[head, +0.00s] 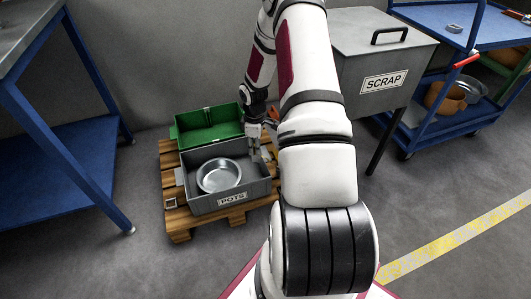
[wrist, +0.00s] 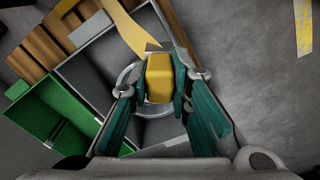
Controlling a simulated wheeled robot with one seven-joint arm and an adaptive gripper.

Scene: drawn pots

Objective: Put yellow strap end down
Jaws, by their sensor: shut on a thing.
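My gripper (wrist: 160,88) is shut on a yellow block-like strap end (wrist: 159,70), held between its two teal fingers in the wrist view. In the head view my gripper (head: 258,146) hangs over the right side of the grey POTS crate (head: 231,199). The strap end cannot be made out there. A round metal pot (head: 219,177) sits in the grey crate, partly hidden by my gripper in the wrist view.
A green crate (head: 210,127) stands behind the grey one; both rest on a wooden pallet (head: 181,222). A grey SCRAP bin (head: 381,82) stands to the right, a blue table (head: 62,165) to the left. A blue cart (head: 430,130) stands far right. The front floor is clear.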

